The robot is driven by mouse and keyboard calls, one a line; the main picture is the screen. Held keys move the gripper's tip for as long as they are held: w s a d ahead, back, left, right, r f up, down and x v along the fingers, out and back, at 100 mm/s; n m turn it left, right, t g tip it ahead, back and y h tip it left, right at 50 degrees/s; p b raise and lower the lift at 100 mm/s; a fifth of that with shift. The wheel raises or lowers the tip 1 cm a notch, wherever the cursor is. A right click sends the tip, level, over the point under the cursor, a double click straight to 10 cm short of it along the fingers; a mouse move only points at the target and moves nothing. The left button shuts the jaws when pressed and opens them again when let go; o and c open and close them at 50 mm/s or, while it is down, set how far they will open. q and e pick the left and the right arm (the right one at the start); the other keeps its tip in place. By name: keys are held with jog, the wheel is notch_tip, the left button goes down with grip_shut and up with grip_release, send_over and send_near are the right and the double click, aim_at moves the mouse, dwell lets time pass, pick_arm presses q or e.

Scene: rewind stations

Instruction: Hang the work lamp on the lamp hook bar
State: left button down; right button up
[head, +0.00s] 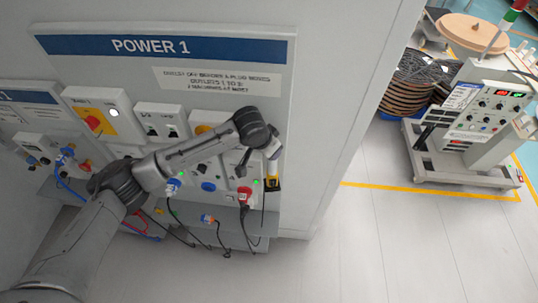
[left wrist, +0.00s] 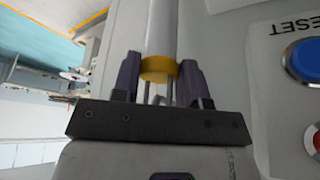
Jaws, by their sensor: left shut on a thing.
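My left gripper (head: 273,156) is at the right edge of the POWER 1 panel, pointing down in the head view. In the left wrist view my left gripper (left wrist: 160,85) is shut on a pale grey tube with a yellow collar, which I take to be the work lamp (left wrist: 161,35). The collar sits between the fingertips and the tube runs on ahead of them. A yellow and black piece (head: 273,183) shows just below the gripper in the head view; I cannot tell whether it belongs to the lamp. I cannot make out the lamp hook bar. My right gripper is not in view.
The POWER 1 panel (head: 235,52) carries switches, sockets and cables, with a red plug (head: 244,196) close left of my gripper. A blue RESET button (left wrist: 303,60) shows at right in the wrist view. A wheeled machine (head: 480,125) stands at right. The floor between is clear.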

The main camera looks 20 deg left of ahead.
pick_arm(q)
jog(key=shift+w, duration=0.4)
jog(key=shift+w+a+f, duration=0.15)
jog(key=shift+w+f, duration=0.1)
jog(key=shift+w, duration=0.15)
jog(key=shift+w+f+p, duration=0.1)
jog(key=shift+p, duration=0.3)
jog(key=shift+f, duration=0.1)
jog(key=c, duration=0.8)
grip_release()
jog(key=shift+o, duration=1.2)
jog(key=shift+f, duration=0.1)
